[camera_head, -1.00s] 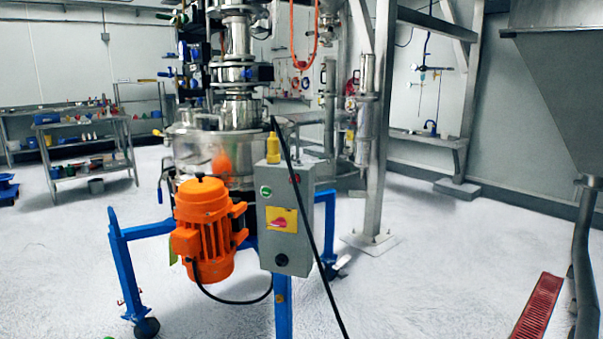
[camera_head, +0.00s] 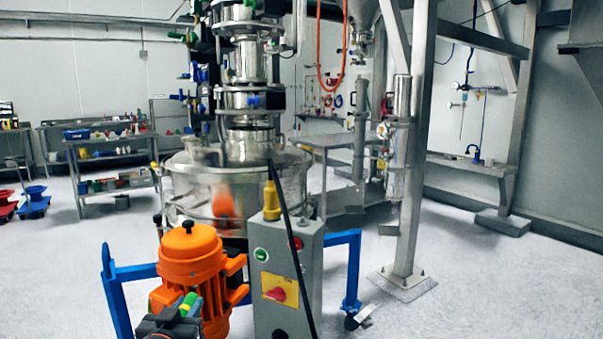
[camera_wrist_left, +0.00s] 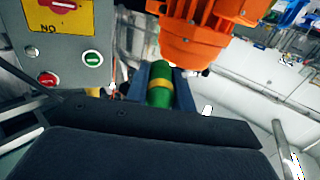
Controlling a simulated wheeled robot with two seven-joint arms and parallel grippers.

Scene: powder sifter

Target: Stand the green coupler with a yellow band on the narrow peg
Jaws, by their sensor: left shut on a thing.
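My left gripper (camera_head: 178,322) is at the bottom of the head view, in front of the orange motor. It is shut on the green coupler with a yellow band (camera_head: 188,304). In the left wrist view the coupler (camera_wrist_left: 160,86) is between the dark fingers, with its yellow band around its middle, just below the orange motor in the picture. The coupler is clear of any support that I can see. I cannot make out the narrow peg in either view. My right gripper is not in view.
The orange motor (camera_head: 190,258) and grey control box (camera_head: 287,272) stand close ahead, with a black cable (camera_head: 292,240) crossing the box. A blue frame (camera_head: 118,292) supports the steel sifter (camera_head: 240,185). Shelves with small parts (camera_head: 110,140) stand at the back left.

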